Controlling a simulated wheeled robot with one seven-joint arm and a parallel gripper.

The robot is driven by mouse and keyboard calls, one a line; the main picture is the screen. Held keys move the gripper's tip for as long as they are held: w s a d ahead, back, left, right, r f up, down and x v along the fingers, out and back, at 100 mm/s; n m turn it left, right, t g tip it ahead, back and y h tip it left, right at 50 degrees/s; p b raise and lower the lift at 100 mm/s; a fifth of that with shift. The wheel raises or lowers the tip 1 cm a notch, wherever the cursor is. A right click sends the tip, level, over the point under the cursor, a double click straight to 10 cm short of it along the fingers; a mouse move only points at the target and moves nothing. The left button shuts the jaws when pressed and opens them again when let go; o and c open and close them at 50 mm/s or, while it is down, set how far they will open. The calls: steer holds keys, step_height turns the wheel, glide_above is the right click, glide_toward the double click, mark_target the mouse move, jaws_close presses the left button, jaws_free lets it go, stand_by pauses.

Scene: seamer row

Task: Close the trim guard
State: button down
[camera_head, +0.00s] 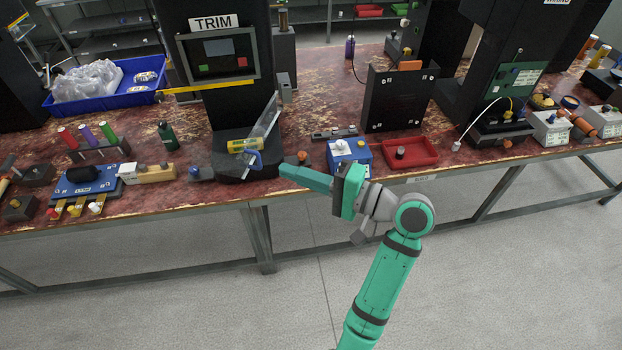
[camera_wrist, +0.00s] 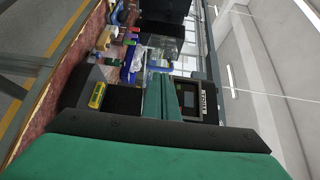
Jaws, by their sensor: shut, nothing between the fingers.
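The trim machine (camera_head: 215,75) stands on the bench under a TRIM sign. Its guard (camera_head: 264,124) is a clear panel on the machine's right side. It stands edge-on, swung out towards the front and not across the machine's face. In the wrist view my green fingers (camera_wrist: 162,97) hide part of the machine.
A blue-and-white box (camera_head: 349,157) and a red tray (camera_head: 409,152) are to the right. A dark green bottle (camera_head: 168,136) and a wooden block (camera_head: 155,173) are left of the base. Floor in front is clear.

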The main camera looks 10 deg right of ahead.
steer(key=shift+x, duration=2.3)
